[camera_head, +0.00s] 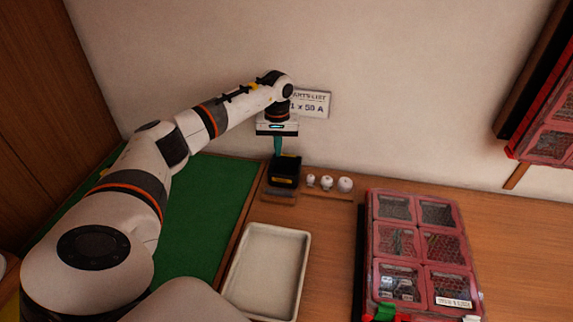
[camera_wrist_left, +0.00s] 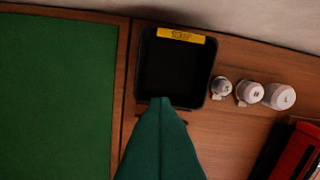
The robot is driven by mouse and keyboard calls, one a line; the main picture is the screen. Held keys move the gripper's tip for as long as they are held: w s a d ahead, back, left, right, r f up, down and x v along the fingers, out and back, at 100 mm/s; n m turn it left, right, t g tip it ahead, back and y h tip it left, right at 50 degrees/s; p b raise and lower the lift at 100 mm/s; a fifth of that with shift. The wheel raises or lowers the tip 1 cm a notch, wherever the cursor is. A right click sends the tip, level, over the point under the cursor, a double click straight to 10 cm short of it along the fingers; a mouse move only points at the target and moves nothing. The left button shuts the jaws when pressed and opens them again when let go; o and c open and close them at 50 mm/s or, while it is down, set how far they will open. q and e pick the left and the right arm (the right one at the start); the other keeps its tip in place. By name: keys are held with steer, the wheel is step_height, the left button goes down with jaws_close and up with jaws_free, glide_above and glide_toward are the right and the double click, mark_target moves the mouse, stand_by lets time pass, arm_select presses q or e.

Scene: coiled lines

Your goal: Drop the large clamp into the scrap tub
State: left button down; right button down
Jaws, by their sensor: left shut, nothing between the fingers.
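The scrap tub looks to be the small black open bin (camera_head: 285,180) with a yellow label, against the wall; it also shows in the left wrist view (camera_wrist_left: 212,60). Its inside is dark, and I cannot make out anything in it. My left gripper (camera_head: 277,156) points down at the tub, its green fingers shut and empty. In the left wrist view the fingertips (camera_wrist_left: 162,101) overlap the tub's near rim; I cannot tell their height above it. I cannot pick out the large clamp for certain in either view. My right gripper is not in view.
Three white round pieces marked S, M and L (camera_wrist_left: 280,96) stand right of the tub. A pale empty tray (camera_head: 232,290) lies in front. A red case (camera_head: 368,235) with clear-lidded compartments is at right. A green mat (camera_head: 205,215) covers the left. A sign (camera_head: 312,103) is on the wall.

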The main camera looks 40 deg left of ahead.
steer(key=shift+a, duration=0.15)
arm_select(q)
steer(key=c, duration=2.1)
jaws_free()
steer(key=o, duration=0.4)
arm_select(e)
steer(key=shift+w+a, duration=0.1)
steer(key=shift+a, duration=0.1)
arm_select(q)
steer(key=shift+r, duration=0.1)
